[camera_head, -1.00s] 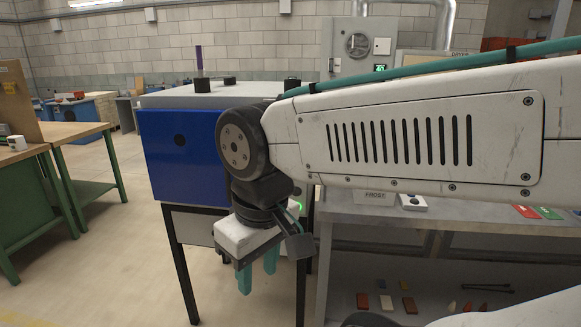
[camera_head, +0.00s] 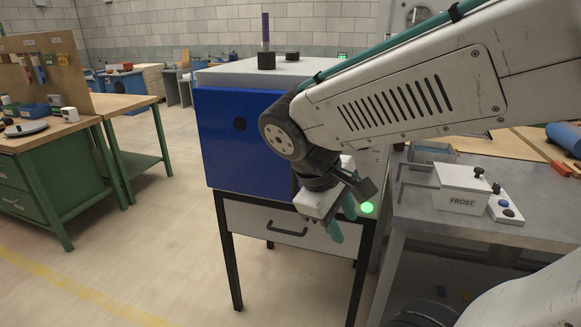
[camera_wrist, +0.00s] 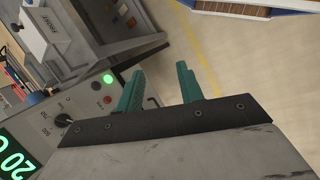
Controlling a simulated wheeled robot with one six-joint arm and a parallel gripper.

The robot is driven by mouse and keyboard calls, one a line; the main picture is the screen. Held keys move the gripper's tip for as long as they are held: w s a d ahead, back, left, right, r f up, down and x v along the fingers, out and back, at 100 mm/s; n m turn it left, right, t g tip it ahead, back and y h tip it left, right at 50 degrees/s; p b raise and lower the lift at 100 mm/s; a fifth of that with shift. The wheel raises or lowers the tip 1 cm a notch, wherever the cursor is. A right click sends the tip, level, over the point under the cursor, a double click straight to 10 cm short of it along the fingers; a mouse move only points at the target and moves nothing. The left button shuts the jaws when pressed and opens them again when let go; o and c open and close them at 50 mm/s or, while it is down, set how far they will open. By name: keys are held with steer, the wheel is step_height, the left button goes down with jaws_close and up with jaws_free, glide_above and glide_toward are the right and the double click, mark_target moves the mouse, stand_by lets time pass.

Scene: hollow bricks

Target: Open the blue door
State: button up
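The blue door (camera_head: 222,145) is the front face of a box on a black-legged stand, and it looks shut. My gripper (camera_head: 342,219) hangs at the lower right of the door, in front of the stand, pointing down and apart from the door. In the wrist view its two teal fingers (camera_wrist: 160,88) are spread with nothing between them. I cannot make out the blue door in the wrist view.
A drawer with a dark handle (camera_head: 287,231) sits below the door. A green light (camera_head: 367,207) glows beside my gripper. A grey bench (camera_head: 410,213) with a white FROST box (camera_head: 462,188) stands right. Green workbenches (camera_head: 63,165) stand left. The floor before the door is clear.

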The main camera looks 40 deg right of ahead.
steer(key=w+d+f+n+h, duration=0.1)
steer(key=w+d+n+h, duration=0.75)
steer(key=w, duration=0.35)
steer(key=w+a+f+n+t+h, duration=0.1)
steer(key=w+f+n+t+h, duration=0.15)
steer(key=w+n+t, duration=0.45)
steer(key=w+a+f+n+t+h, duration=0.15)
steer(key=w+f+n, duration=0.3)
steer(key=w, duration=0.45)
steer(key=shift+t+y, duration=0.45)
steer(key=shift+y, duration=0.1)
steer(key=x, duration=0.7)
steer(key=shift+w+d+r, duration=0.15)
steer(key=shift+w, duration=0.05)
jaws_close()
